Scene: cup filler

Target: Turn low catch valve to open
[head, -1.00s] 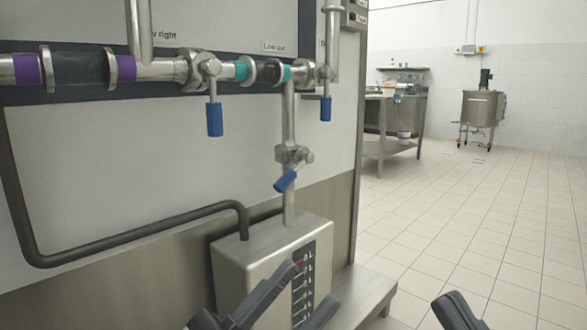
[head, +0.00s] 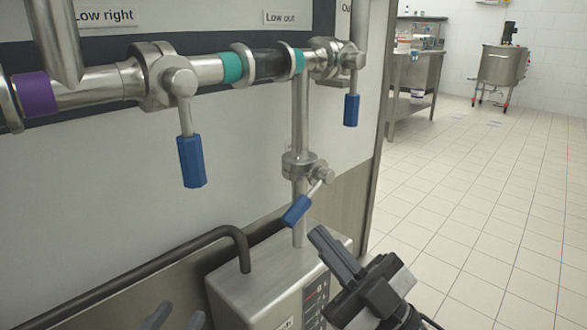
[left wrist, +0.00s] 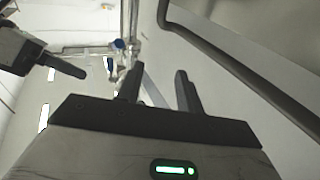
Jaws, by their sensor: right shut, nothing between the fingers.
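The catch valve (head: 299,166) sits on the vertical pipe above a metal box, with its blue handle (head: 298,211) slanting down to the left. My right gripper (head: 334,252) is shut and empty, just below and right of that handle, with a visible gap. The right gripper also shows at the left of the left wrist view (left wrist: 68,68). My left gripper (head: 174,318) shows only its fingertips at the bottom edge of the head view. In the left wrist view its two fingers (left wrist: 157,82) are apart with nothing between them. A blue handle (left wrist: 119,44) shows beyond them, small.
Two more blue-handled valves, one under "Low right" (head: 190,160) and one at the right (head: 351,110), hang straight down. The metal box (head: 240,290) stands under the pipe, with a dark bent hose (head: 170,262) entering it. Open tiled floor lies to the right.

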